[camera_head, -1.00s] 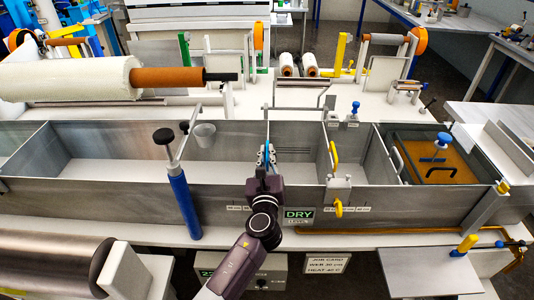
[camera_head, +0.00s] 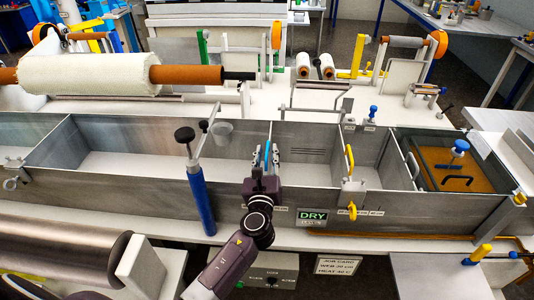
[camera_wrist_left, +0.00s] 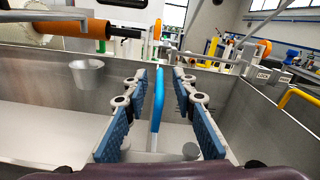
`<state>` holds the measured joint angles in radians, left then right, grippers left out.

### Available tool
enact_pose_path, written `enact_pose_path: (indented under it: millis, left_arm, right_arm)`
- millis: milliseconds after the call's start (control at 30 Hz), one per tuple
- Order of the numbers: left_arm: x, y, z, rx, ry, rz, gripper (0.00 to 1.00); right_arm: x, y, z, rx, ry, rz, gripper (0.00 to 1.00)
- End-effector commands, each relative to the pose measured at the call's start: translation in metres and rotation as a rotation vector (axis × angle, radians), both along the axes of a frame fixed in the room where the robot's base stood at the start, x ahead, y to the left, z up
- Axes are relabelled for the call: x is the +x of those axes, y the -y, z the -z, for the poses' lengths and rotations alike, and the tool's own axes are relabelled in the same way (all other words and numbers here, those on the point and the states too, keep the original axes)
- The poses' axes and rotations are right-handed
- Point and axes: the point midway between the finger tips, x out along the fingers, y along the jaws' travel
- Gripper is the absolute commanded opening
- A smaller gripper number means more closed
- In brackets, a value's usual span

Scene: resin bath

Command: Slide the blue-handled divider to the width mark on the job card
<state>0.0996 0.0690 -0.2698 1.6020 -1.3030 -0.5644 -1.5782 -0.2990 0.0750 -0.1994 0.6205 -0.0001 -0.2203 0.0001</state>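The blue-handled divider (camera_head: 269,144) stands upright across the long metal bath. Its blue handle also shows in the left wrist view (camera_wrist_left: 157,92). My left gripper (camera_head: 265,157) is open, its fingers on either side of the handle with a visible gap on both sides in the wrist view. The gripper covers the divider's near end and part of the width scale (camera_head: 280,209) on the bath's front wall. The white job card (camera_head: 338,265) hangs below the bath; its number is too small to read surely. My right gripper is not in view.
Right of it stands a yellow-handled divider (camera_head: 350,162). A fabric roll (camera_head: 85,80) lies behind; a large metal roller (camera_head: 60,260) is at front left.

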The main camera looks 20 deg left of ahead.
Motion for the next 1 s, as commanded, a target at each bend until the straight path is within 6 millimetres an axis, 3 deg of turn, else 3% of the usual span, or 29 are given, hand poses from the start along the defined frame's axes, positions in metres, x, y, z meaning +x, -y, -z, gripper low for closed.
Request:
enact_pose_path:
  millis: [333, 700, 1000]
  left_arm:
    - [-0.011, 0.004, 0.001, 0.001, -0.001, 0.002, 0.24]
    - [-0.082, 0.023, 0.001, -0.001, -0.003, 0.002, 0.24]
    - [-0.114, 0.032, 0.0, 0.0, 0.0, 0.0, 0.24]
  right_arm:
    - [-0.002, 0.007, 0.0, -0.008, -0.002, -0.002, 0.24]
    - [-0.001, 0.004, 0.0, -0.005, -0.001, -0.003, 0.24]
    - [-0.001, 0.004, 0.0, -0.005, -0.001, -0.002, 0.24]
